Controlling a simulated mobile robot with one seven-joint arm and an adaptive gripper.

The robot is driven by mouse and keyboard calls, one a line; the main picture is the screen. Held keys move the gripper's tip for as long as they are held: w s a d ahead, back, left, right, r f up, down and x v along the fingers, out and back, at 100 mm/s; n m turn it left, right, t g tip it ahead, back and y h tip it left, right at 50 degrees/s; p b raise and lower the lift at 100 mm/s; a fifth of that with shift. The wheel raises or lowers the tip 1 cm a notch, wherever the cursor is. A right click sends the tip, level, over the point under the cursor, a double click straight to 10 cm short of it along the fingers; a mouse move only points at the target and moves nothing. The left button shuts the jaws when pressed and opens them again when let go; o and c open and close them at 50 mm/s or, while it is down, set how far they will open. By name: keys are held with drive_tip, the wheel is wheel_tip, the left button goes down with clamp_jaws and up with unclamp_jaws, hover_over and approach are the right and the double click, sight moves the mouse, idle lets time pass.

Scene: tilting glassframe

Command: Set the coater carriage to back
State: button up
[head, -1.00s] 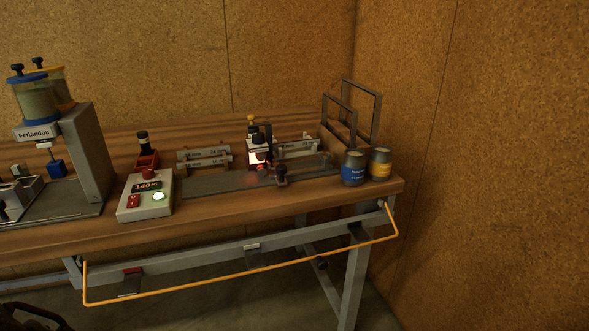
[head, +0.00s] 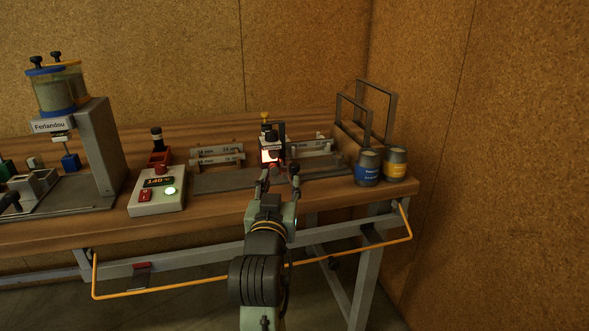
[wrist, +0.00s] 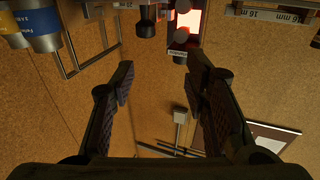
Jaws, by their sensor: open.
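The coater carriage (head: 269,142), a dark unit with a red body, a glowing white panel and a yellow knob on top, stands on a grey bed (head: 225,182) on the bench. In the wrist view the red carriage with its bright panel (wrist: 187,22) is at the top edge, beyond the fingertips. My gripper (head: 280,174) is open and empty, in front of the carriage, and hides its lower part and part of the bed. In the wrist view my gripper (wrist: 160,70) has its two fingers wide apart with nothing between them.
A control box (head: 157,194) reading 140 stands left of the bed. A blue-labelled can (head: 367,170) and a yellow-labelled can (head: 395,163) stand at right, before upright metal frames (head: 372,104). Marked rails (head: 217,152) lie behind the bed. An orange rail (head: 190,290) runs along the bench front.

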sight(295, 169)
drive_tip(key=shift+g+h, duration=0.3)
drive_tip(key=w, duration=0.3)
drive_tip(key=w+d+f+p, duration=0.1)
drive_tip(key=w, duration=0.3)
drive_tip(key=w+d+p, duration=0.1)
drive_tip(key=w, duration=0.3)
drive_tip(key=shift+d+f, duration=0.15)
drive_tip(key=shift+d, duration=0.05)
drive_tip(key=shift+d+m, duration=0.1)
drive_tip(key=shift+m, duration=0.2)
clamp_jaws()
